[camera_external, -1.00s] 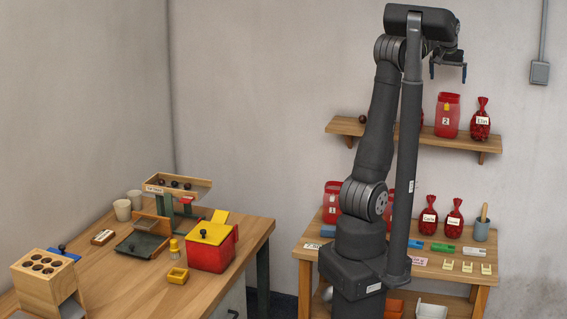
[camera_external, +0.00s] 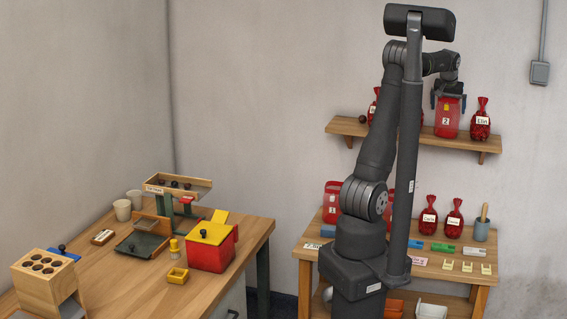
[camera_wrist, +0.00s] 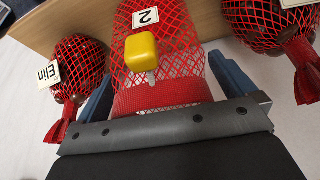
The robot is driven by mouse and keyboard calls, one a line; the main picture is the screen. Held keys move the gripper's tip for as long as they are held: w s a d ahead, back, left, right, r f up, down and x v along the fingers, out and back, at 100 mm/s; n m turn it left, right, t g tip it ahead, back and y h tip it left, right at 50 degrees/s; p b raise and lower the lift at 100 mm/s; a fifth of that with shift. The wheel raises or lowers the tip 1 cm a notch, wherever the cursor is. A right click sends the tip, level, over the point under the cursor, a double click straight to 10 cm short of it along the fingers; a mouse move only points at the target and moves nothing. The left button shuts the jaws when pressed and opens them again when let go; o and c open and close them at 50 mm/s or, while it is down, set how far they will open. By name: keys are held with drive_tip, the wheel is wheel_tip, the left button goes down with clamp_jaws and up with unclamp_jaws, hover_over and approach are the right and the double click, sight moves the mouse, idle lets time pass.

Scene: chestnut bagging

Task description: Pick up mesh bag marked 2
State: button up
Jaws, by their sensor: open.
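The mesh bag marked 2 (camera_external: 447,121) is red and stands upright on the wall shelf. In the wrist view the red mesh bag (camera_wrist: 163,60) shows its white "2" label and a yellow clip-like piece on its front. My gripper (camera_external: 448,98) is open at the bag's top. In the wrist view the blue fingers of my gripper (camera_wrist: 163,92) lie on either side of the bag's red band, with the bag's top edge between them. I cannot tell whether either finger touches the bag.
The wall shelf (camera_external: 345,126) also bears a tied red bag labelled Elin (camera_external: 480,124) close on one side and another tied bag (camera_wrist: 272,35) on the other. A dark round chestnut (camera_external: 362,120) lies at the shelf's left. A lower table (camera_external: 312,237) holds more bags.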

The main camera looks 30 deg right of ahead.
drive_tip(key=shift+w+d+f, duration=0.1)
drive_tip(key=shift+f, duration=0.2)
drive_tip(key=c, duration=0.8)
drive_tip(key=shift+o, duration=0.2)
drive_tip(key=shift+r, duration=0.1)
